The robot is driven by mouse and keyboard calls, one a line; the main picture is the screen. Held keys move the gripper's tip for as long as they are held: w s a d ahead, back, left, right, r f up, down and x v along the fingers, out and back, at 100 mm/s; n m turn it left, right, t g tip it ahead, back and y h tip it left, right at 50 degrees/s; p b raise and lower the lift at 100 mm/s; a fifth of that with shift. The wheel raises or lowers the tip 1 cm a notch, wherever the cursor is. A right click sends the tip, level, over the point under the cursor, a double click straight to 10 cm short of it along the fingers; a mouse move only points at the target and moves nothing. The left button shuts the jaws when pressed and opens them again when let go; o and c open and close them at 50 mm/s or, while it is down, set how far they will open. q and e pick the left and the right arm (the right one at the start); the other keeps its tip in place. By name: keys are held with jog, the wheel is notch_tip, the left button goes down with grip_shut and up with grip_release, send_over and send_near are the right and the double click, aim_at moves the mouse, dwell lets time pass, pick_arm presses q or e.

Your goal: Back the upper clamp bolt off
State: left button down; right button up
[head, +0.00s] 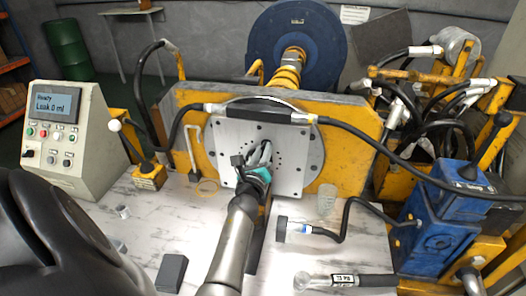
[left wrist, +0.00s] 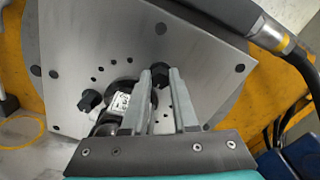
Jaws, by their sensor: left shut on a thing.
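A pale square plate (head: 295,160) with several holes stands upright on the yellow frame; it also fills much of the left wrist view (left wrist: 195,45). My left gripper (head: 262,150) is at the middle of the plate. In the left wrist view its two grey fingers (left wrist: 161,76) are closed around a dark bolt head, taken as the upper clamp bolt (left wrist: 160,70), partly hidden by the fingers. A second black bolt (left wrist: 90,100) sticks out to the left. A dark round part with a white label (left wrist: 121,101) lies between them, partly hidden. My right gripper is not in view.
A control box (head: 62,135) reads "Ready, Leak 0 ml". A black hose (head: 365,140) crosses the plate's top and runs right. A clear cup (head: 326,200), a black hose end (head: 283,229) and a dark block (head: 172,272) are on the marbled bench (head: 210,225). A blue pump (head: 440,220) stands right.

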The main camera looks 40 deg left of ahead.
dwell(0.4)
pick_arm(q)
jog(key=n, duration=0.2)
jog(key=shift+n, duration=0.4)
jog(key=n, duration=0.4)
jog(key=shift+a+f+n, duration=0.1)
jog(key=shift+a+n, duration=0.05)
jog(key=shift+n, duration=0.15)
jog(key=n, duration=0.3)
jog(key=shift+n, duration=0.3)
jog(key=n, duration=0.2)
jog(key=shift+f+n, duration=0.1)
jog(key=shift+n, duration=0.3)
jog(key=n+p, duration=0.1)
jog(key=n, duration=0.5)
jog(key=n+p, duration=0.1)
jog(key=n, duration=0.2)
jog(key=shift+f+n, duration=0.1)
jog(key=shift+n, duration=0.3)
jog(key=shift+n+p, duration=0.5)
jog(key=shift+n, duration=1.3)
